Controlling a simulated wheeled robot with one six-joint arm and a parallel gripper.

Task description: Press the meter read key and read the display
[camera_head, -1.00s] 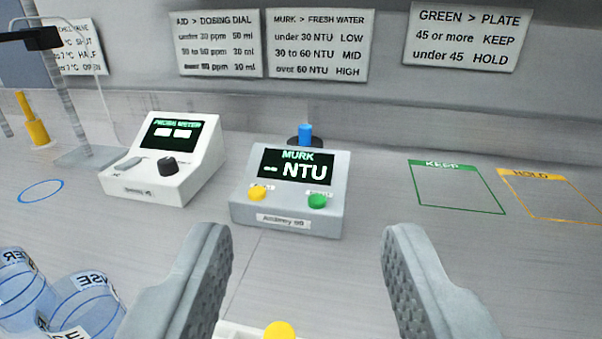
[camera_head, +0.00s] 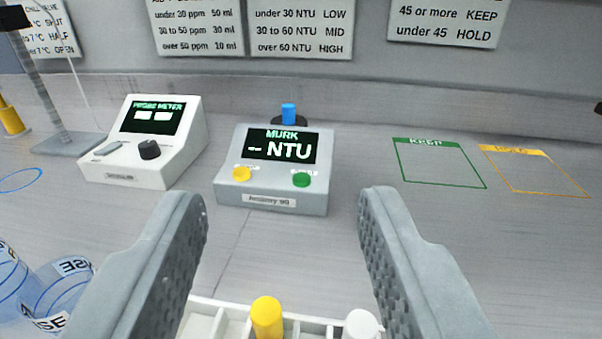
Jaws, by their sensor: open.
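The grey murk meter (camera_head: 272,199) stands on the bench beyond my gripper, left of the picture's centre. Its dark display (camera_head: 283,147) reads "MURK -- NTU", with no number. It has a yellow key (camera_head: 241,173) on the left and a green key (camera_head: 301,179) on the right; their small labels are too blurred to read. A white probe meter (camera_head: 146,161) stands to its left, with a black knob and two pale blocks on its screen. My gripper (camera_head: 280,225) is open and empty, its two fingers apart in front of the murk meter and not touching it.
A white rack (camera_head: 205,308) with a yellow-capped and a white-capped item lies low between my fingers. Labelled clear containers (camera_head: 62,290) stand at lower left. A blue-topped item (camera_head: 288,115) is behind the murk meter. The KEEP (camera_head: 440,165) and HOLD (camera_head: 535,172) outlines are empty.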

